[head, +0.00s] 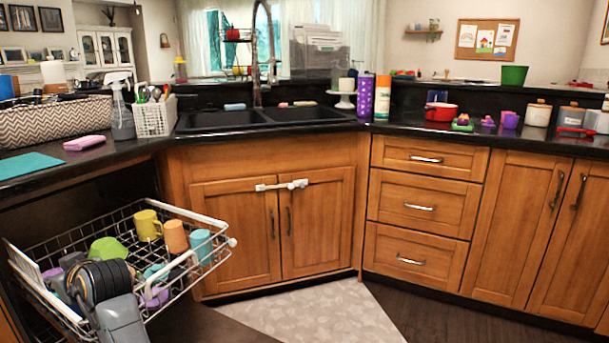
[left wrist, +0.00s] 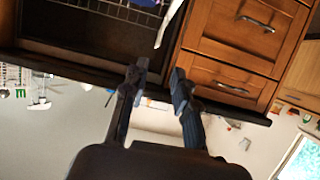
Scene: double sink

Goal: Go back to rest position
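My left gripper (left wrist: 158,82) shows in the left wrist view with its two dark fingers apart and nothing between them. The wrist picture is turned over, and the fingers stand in front of a dark counter edge and wooden drawers. In the head view, a grey and black part of my arm is at the lower left, over the pulled-out dish rack (head: 184,212). The gripper's fingers cannot be made out there. My right gripper is in neither view.
The rack holds several cups, including a yellow mug (head: 148,225), and a green bowl (head: 108,248). The black counter with the double sink (head: 262,116) lies behind. A white latch (head: 282,185) spans the sink cabinet doors. The floor mat (head: 310,312) is clear.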

